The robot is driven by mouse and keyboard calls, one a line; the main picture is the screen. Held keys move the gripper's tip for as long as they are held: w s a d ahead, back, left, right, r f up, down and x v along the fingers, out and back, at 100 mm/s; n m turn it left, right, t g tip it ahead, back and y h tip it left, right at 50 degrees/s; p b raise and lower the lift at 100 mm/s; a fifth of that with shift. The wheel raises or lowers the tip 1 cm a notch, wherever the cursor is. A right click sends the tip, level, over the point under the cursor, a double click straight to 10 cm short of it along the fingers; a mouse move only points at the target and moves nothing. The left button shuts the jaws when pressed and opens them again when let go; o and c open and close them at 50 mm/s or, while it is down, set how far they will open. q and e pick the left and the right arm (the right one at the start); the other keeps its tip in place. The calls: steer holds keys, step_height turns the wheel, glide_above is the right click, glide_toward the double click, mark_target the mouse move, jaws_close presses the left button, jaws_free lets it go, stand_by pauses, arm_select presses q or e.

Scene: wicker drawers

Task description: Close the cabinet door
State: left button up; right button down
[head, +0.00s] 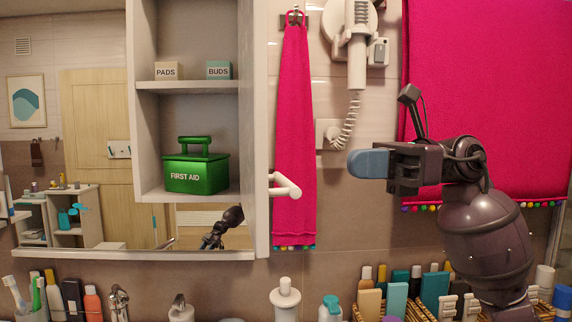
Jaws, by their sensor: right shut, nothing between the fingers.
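The wall cabinet (134,60) is open, with its shelves showing. Its door (262,130) stands swung out towards me and is seen nearly edge-on at the cabinet's right side. A pale handle (286,187) sticks out from the door to the right. My right gripper (364,163) is shut and empty, its blue fingertips pointing left. In the picture it is right of the handle and slightly higher, apart from it. My left gripper is not in view.
Inside stand a green first aid box (196,172), a PADS box (167,71) and a BUDS box (219,70). A mirror (95,150) is at left. A pink towel (294,120) hangs behind the handle. Bottles and a soap dispenser (285,298) line the bottom.

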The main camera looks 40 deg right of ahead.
steer(key=p+x, duration=0.2)
steer(key=x, duration=0.9)
steer(key=shift+a, duration=0.1)
